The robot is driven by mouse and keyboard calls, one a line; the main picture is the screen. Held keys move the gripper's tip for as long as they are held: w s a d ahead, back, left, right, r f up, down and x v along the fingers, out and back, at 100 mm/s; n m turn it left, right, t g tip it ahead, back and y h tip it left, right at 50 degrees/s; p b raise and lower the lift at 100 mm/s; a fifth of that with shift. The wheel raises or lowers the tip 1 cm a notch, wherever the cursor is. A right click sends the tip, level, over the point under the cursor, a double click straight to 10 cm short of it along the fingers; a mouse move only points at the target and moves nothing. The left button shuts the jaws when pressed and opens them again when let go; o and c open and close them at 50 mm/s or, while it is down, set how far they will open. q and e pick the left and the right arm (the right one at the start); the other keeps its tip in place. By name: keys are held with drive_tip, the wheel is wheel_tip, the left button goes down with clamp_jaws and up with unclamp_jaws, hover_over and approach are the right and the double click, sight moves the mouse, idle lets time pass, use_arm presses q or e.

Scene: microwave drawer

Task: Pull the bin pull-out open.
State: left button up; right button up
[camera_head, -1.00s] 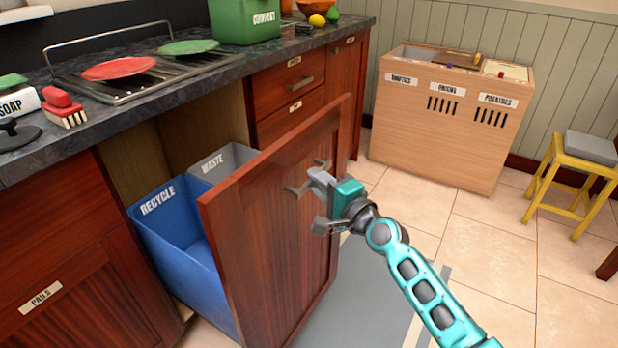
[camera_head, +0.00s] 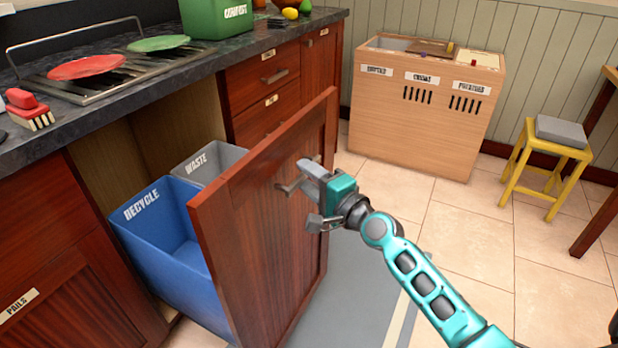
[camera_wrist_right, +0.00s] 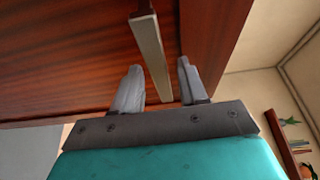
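The bin pull-out stands open, its reddish wood front (camera_head: 255,215) well out from the cabinet. Behind the front are a blue bin marked RECYCLE (camera_head: 165,235) and a grey bin marked WASTE (camera_head: 215,160). The front's bar handle (camera_head: 285,187) is partly hidden behind my right gripper (camera_head: 315,196) in the head view. In the right wrist view, the handle (camera_wrist_right: 150,50) runs between the two fingers of the right gripper (camera_wrist_right: 158,85), with a gap on both sides. That gripper is open and not clamped on the handle. My left gripper is not in view.
The counter (camera_head: 120,108) with a red plate (camera_head: 88,68) and a green plate (camera_head: 158,43) is at the left. A wooden vegetable box (camera_head: 420,130) and a yellow stool (camera_head: 545,165) stand at the back right. Tiled floor is clear in front of them.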

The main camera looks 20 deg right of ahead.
use_arm(q)
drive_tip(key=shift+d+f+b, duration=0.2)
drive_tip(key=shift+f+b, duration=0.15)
drive_tip(key=shift+b, duration=0.15)
use_arm(e)
drive_tip(key=v, duration=1.3)
drive_tip(key=shift+w, duration=0.1)
drive_tip(key=s+a+f+n+g+h, duration=0.1)
drive_tip(key=s+a+f+n+g, duration=0.2)
drive_tip(key=s+a+f+n, duration=0.45)
drive_tip(key=s+a+f+n+g+h, duration=0.1)
drive_tip(key=s+a+f+n+g, duration=0.35)
drive_tip(key=f+n, duration=0.5)
use_arm(q)
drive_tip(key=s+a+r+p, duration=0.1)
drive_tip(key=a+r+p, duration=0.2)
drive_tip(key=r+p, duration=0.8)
drive_tip(key=p, duration=0.5)
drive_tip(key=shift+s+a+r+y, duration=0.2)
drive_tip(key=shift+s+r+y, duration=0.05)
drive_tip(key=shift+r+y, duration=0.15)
use_arm(e)
wheel_tip(320, 180, up, 12)
drive_tip(key=d, duration=0.2)
drive_tip(key=shift+s+d+n+t+h, duration=0.2)
drive_tip(key=shift+n+t+h, duration=0.1)
drive_tip(key=shift+t, duration=0.15)
